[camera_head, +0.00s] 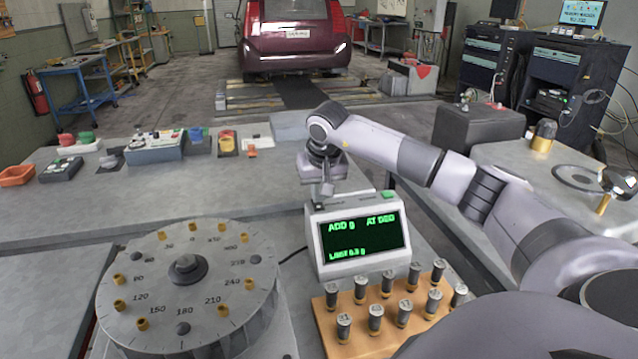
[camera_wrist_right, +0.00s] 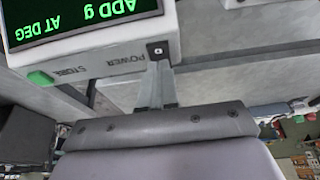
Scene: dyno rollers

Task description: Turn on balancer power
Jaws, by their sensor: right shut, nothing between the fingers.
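The balancer display box (camera_head: 318,258) is a white unit on the bench with a dark screen (camera_head: 365,240) lit with green text, reading roughly "ADD g" and "AT DEG". In the right wrist view, the power switch (camera_wrist_right: 157,49) is a small dark square beside the POWER label, near a green STORE button (camera_wrist_right: 40,78). My right gripper (camera_head: 327,188) is shut and empty at the box's top left. In the wrist view its fingertips (camera_wrist_right: 158,68) are right at the switch; whether they touch it cannot be told. My left gripper is not in view.
A round degree-marked disc (camera_head: 215,280) with brass pegs stands left of the box. A wooden block (camera_head: 362,325) with several dark cylindrical weights stands in front of it. Switch panels (camera_head: 155,148) and an orange tray (camera_head: 16,176) lie along the left bench.

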